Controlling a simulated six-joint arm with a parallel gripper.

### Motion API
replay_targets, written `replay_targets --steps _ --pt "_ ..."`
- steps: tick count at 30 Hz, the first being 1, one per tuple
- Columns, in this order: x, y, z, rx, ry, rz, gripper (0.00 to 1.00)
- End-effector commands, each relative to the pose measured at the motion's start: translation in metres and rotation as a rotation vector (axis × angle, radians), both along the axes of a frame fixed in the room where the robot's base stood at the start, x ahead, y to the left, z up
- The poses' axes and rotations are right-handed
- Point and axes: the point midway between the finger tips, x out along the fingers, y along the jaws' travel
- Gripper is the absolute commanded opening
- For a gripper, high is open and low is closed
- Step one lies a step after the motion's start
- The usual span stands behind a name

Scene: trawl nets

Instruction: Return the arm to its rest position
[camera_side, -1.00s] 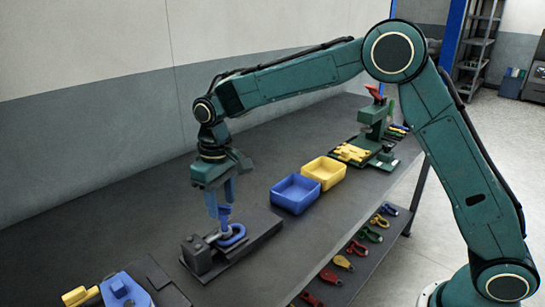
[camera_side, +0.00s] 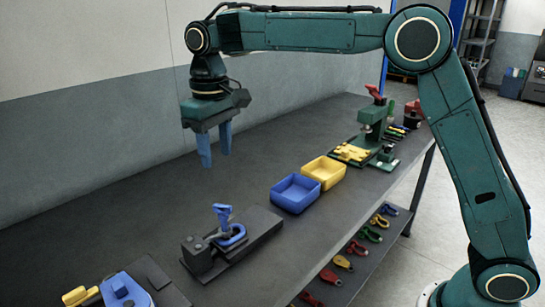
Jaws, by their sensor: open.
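My gripper (camera_side: 214,147) hangs above the back part of the dark workbench (camera_side: 110,215), with its two blue fingers pointing down. The fingers are apart and nothing is between them. Below it, a dark fixture (camera_side: 240,248) on the bench holds a blue shackle-like piece (camera_side: 232,236) with a blue upright part (camera_side: 222,214) on top. My gripper is well clear of this fixture and touches nothing.
A blue bin (camera_side: 295,193) and a yellow bin (camera_side: 324,172) stand side by side, looking empty. A green press (camera_side: 371,135) with yellow parts stands farther back. A blue and yellow device (camera_side: 120,290) is at the front left. Several coloured shackles (camera_side: 343,262) lie on a lower shelf.

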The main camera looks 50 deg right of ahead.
Motion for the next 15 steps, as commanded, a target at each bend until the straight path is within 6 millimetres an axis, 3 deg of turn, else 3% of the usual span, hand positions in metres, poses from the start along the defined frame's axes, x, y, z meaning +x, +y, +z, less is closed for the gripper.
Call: replay_targets --steps 15 --pt "-0.0062 -0.0064 0.0069 0.004 -0.013 -0.006 0.44"
